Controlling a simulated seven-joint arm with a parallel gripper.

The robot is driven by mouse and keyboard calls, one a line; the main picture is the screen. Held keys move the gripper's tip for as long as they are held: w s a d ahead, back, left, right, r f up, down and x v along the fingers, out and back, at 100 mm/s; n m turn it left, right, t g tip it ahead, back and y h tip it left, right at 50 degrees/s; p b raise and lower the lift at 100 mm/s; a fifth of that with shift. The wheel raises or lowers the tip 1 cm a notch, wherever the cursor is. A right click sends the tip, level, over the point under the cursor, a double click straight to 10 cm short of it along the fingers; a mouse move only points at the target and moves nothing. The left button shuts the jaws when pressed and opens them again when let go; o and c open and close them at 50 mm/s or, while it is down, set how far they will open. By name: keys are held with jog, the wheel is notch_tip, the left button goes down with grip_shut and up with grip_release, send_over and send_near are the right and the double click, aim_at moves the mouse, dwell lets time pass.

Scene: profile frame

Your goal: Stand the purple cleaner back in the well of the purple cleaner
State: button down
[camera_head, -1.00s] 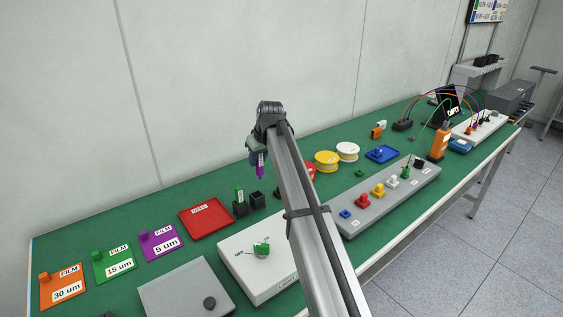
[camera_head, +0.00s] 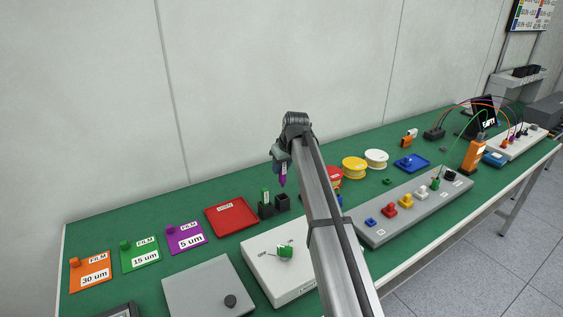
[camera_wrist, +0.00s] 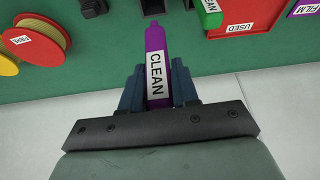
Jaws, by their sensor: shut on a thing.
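My gripper (camera_head: 281,163) is shut on the purple cleaner (camera_head: 283,179), which it holds upright in the air with its narrow tip down. In the wrist view the purple cleaner (camera_wrist: 156,45) sits between the two fingers, and its white CLEAN label faces the camera. An empty-looking black well (camera_head: 283,203) stands on the green bench; in the head view the tip shows just above it, apart from it. Beside it on the left, another black well (camera_head: 266,211) holds the green cleaner (camera_head: 265,195). The wells are partly cut off in the wrist view.
A red USED tray (camera_head: 231,219) lies left of the wells. Red (camera_head: 334,174), yellow (camera_head: 354,167) and white (camera_head: 376,158) reels stand to the right. A white box (camera_head: 276,276) with a green part is in front. The wall stands behind the bench.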

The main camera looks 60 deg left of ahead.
aim_at(283, 183)
jog(key=shift+f, duration=4.2)
jog(key=shift+f, duration=0.6)
jog(key=c, duration=0.8)
grip_release()
jog(key=shift+r, duration=0.1)
jog(key=v, duration=1.3)
jog(key=shift+d+r, duration=0.15)
jog(key=shift+r, duration=0.1)
